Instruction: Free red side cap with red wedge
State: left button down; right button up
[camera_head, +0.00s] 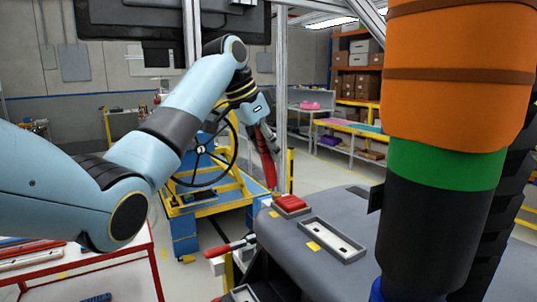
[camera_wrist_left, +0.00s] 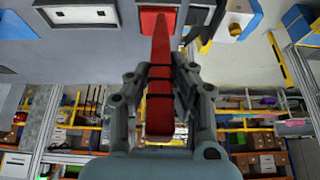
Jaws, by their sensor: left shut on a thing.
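My left gripper (camera_head: 271,145) is shut on the red wedge (camera_head: 265,158), which points down with its thin end lowest. In the left wrist view the wedge (camera_wrist_left: 160,118) sits between the fingers of the gripper (camera_wrist_left: 161,72), its tip pointing away from the palm. The wedge tip is just above and left of the cap in the head view. In the wrist view the tip overlaps the cap (camera_wrist_left: 149,20); I cannot tell whether they touch. My right gripper is not in view.
A light grey rectangular frame (camera_head: 313,246) is set in the module beside the cap. A red-handled tool (camera_head: 222,248) lies at the module's left. A red-framed table (camera_head: 95,262) stands at lower left, and a black steering wheel (camera_head: 229,165) is behind my left arm.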

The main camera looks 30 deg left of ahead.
aim_at(272, 167)
pick_arm(q)
jog(key=shift+d+r, duration=0.1)
jog(key=shift+d, duration=0.2)
jog(key=shift+f, duration=0.2)
notch_tip(272, 167, down, 4)
jog(key=shift+a+r, duration=0.1)
jog(key=shift+r, duration=0.05)
jog(key=shift+f, duration=1)
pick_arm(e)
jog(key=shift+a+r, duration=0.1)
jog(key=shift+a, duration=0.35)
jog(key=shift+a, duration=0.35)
pick_arm(q)
jog(key=shift+f, duration=0.2)
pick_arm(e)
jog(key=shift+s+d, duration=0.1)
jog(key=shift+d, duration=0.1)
